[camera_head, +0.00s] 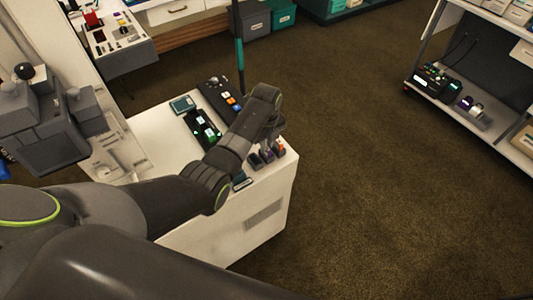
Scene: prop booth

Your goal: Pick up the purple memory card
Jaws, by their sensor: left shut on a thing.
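My left arm reaches across the white cabinet top, and its left gripper (268,141) points down near the right front corner. Several small dark card-like pieces stand in a row there. The middle one, with a purplish face, looks like the purple memory card (267,155). It is right under my left gripper, which is shut on it; the fingertips are small and partly hidden by the wrist. A dark piece (255,161) is just left of it, and an orange-marked piece (280,147) is just right. My right gripper is not in view.
The white cabinet (262,213) also holds a black panel with coloured buttons (222,97), a dark device with green-white lights (203,130) and a teal box (182,104). A shelf rack (500,140) stands at right. Open brown carpet (370,190) lies between.

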